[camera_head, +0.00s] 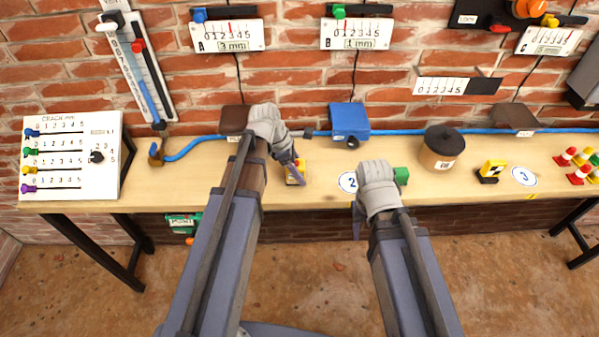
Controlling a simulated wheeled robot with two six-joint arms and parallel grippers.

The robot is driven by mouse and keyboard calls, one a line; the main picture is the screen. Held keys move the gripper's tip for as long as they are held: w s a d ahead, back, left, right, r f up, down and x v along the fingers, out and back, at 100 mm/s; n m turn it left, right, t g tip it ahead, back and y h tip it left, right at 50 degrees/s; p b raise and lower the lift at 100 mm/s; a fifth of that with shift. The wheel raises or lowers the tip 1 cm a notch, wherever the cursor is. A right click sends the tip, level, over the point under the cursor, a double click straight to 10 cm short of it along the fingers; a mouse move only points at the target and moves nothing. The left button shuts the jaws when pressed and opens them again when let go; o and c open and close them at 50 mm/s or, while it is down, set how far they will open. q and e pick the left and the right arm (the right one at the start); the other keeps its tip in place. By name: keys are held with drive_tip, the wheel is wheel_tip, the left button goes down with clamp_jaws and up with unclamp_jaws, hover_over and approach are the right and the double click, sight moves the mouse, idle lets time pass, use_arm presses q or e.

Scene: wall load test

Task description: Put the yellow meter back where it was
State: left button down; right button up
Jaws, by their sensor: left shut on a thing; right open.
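A small yellow meter (296,175) is at the tips of my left gripper (292,166), over the middle-left of the wooden bench. My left gripper is shut on it and hides part of it. I cannot tell whether the meter touches the bench top. A second yellow-and-black block (492,171) stands on the bench at the right, beside a white disc marked 3 (524,176). A white disc marked 2 (349,182) lies between my two grippers. My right gripper (358,220) is open and empty near the bench's front edge; its wrist hides part of it.
The wooden bench (235,177) runs along a brick wall. A lidded brown pot (441,153) and red-white cones (570,156) stand further right. A blue hose and blue box (349,120) line the back. A crack panel (70,157) stands left.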

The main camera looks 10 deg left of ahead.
use_arm(q)
drive_tip(key=shift+f, duration=0.1)
drive_tip(key=c, duration=0.6)
unclamp_jaws()
drive_tip(key=shift+f, duration=0.1)
drive_tip(key=o, duration=0.5)
drive_tip(key=shift+a+r+p, duration=0.1)
drive_tip(key=shift+r+p, duration=0.25)
drive_tip(key=shift+r, duration=0.25)
drive_tip(key=p+v, duration=1.1)
drive_tip(key=shift+s+d+f+m+g+y+b, duration=0.2)
drive_tip(key=shift+s+d+m+y, duration=0.75)
drive_tip(key=shift+s+d+m, duration=2.25)
drive_tip(key=shift+s+d+f+m+g+y, duration=0.25)
drive_tip(key=shift+s+d+m+y, duration=0.85)
drive_tip(key=shift+m, duration=4.05)
drive_tip(key=shift+s+d+f+m+g+y+b, duration=0.2)
drive_tip(key=shift+s+d+m+y, duration=0.55)
drive_tip(key=shift+s+d+m, duration=2.55)
